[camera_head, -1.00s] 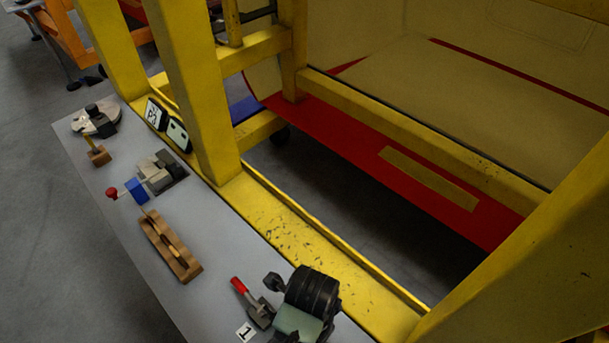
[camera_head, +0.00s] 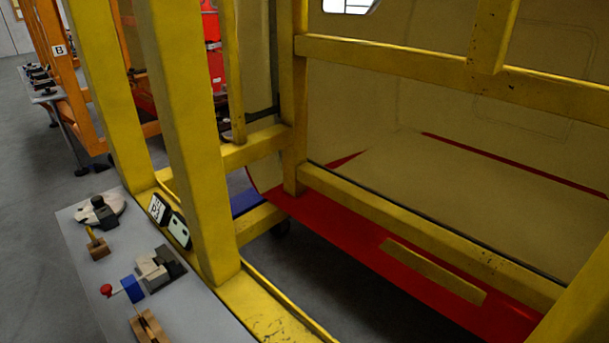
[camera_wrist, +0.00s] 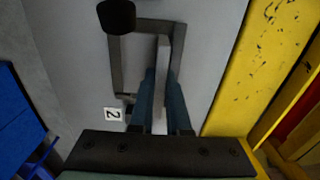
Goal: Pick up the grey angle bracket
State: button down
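In the wrist view, a grey angular metal piece (camera_wrist: 150,26), which looks like the angle bracket, lies over the pale bench top. Its bar runs across the top, with arms reaching down on both sides. My gripper (camera_wrist: 161,72) points at it with two dark blue fingers, parted by a narrow gap. My gripper is not in the head view, and I cannot single out the bracket there.
A black knob (camera_wrist: 117,15) and a label "2" (camera_wrist: 112,113) are beside the piece. A yellow frame (camera_wrist: 240,60) borders the bench on the right. The head view shows grey blocks (camera_head: 155,267), a red-knobbed blue part (camera_head: 132,289) and a wooden holder (camera_head: 150,328) on the bench.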

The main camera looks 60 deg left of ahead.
jog(key=shift+r, duration=0.1)
dwell(0.5)
notch_tip(320, 180, up, 18)
jog(key=p, duration=0.5)
jog(key=shift+p, duration=0.35)
